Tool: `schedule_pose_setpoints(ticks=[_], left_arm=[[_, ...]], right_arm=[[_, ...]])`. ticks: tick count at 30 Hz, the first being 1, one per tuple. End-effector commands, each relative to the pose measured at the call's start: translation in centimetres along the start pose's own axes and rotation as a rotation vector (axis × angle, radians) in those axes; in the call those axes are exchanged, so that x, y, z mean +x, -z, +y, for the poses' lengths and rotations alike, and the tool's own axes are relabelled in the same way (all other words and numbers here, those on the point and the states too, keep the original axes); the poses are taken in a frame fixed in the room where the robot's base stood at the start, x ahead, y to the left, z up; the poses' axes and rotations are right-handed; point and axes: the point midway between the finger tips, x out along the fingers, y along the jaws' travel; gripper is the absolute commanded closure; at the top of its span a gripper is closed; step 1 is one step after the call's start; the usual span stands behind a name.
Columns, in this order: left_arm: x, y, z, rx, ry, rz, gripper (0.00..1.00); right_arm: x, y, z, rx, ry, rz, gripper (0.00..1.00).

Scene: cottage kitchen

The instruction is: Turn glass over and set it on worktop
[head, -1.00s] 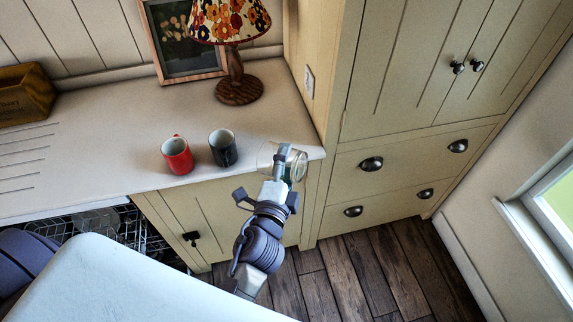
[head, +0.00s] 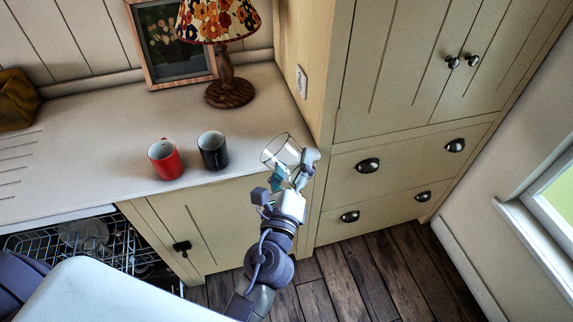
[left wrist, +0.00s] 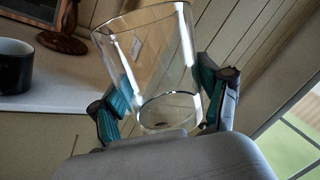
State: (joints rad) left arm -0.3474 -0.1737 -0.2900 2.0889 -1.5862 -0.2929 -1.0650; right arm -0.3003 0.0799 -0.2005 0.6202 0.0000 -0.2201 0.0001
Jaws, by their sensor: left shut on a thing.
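My left gripper (head: 292,174) is shut on a clear drinking glass (head: 281,150), over the front right corner of the pale worktop (head: 95,140). The glass is tilted, its wide open rim away from the palm, toward the upper left. In the left wrist view the glass (left wrist: 150,62) stands between both teal-padded fingers (left wrist: 165,101), its thick base close to the palm. Whether the glass touches the worktop I cannot tell. My right gripper is not in view.
A red mug (head: 165,160) and a black mug (head: 213,151) stand left of the glass, near the front edge. A lamp (head: 230,92) and a framed picture (head: 172,50) are behind. An open dishwasher rack (head: 125,249) is lower left. A tall cupboard (head: 400,110) bounds the right.

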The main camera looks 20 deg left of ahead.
Motion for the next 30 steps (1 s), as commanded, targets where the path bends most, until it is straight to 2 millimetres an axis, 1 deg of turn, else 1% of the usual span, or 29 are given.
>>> schedule_pose_setpoints(ticks=[1, 9, 11, 15, 18, 20, 26, 30], left_arm=[[0.2, -0.2, -0.5, 0.029, 0.004, -0.009, 0.71], [0.4, -0.4, -0.5, 0.064, 0.011, -0.014, 0.71], [0.4, -0.5, -0.5, 0.139, 0.027, -0.012, 0.71], [0.4, -0.7, -0.6, 0.459, 0.091, -0.009, 0.71], [0.4, -0.7, -0.6, 0.613, 0.120, -0.008, 0.71], [0.4, -0.5, -0.5, 0.646, 0.126, -0.009, 0.71], [0.4, -0.4, -0.4, 0.648, 0.126, -0.009, 0.71], [0.4, -0.6, -0.5, 0.780, 0.153, -0.006, 0.71]], right_arm=[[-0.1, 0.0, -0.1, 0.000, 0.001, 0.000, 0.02], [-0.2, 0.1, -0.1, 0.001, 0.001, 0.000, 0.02], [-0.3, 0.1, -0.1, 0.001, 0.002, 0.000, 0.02], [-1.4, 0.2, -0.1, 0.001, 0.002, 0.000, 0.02], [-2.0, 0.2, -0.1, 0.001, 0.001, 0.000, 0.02], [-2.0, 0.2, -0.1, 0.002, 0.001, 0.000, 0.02], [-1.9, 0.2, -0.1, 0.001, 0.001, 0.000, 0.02], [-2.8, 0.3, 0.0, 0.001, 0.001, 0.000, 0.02]])
